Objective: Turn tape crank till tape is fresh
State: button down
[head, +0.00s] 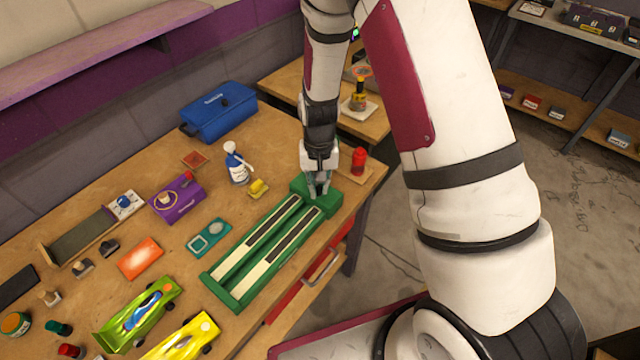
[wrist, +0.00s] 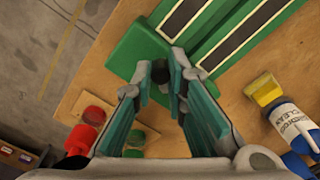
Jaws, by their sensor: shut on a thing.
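The green two-lane track (head: 262,248) lies on the workbench, with a pale strip and a dark strip along each lane. A green block (head: 330,205) stands at its far end and also shows in the wrist view (wrist: 132,50). My gripper (head: 318,190) points down at this block. In the wrist view its fingers (wrist: 160,84) are shut on a small dark round knob (wrist: 160,70) beside the block, which I take for the tape crank. The fingers hide much of the knob, and I cannot tell how the crank is turned.
A red bottle (head: 358,160) stands close right of my gripper. A white and blue spray bottle (head: 237,164) and a yellow brush (head: 258,187) are to its left. A purple box (head: 178,202), a blue toolbox (head: 219,111) and toy cars (head: 138,314) occupy the bench further left.

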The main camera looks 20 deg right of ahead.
dwell(0.4)
jog(key=c, duration=1.6)
grip_release()
notch_tip(320, 180, up, 12)
jog(key=shift+r, duration=0.1)
notch_tip(320, 180, up, 16)
jog(key=n+t, duration=0.1)
jog(key=t, duration=0.2)
send_over(318, 188)
jog(key=s+d, duration=0.1)
jog(key=s, duration=0.6)
jog(key=s+r+t, duration=0.1)
jog(key=s+r, duration=0.1)
jog(key=s, duration=0.2)
jog(key=s+d+r+n, duration=0.1)
jog(key=s+r, duration=0.2)
jog(key=s, duration=0.2)
jog(key=s+r+n+t+b, duration=0.1)
jog(key=s+r, duration=0.1)
jog(key=s, duration=0.2)
jog(key=shift+s+d+r+t, duration=0.2)
jog(key=shift+d+t, duration=0.1)
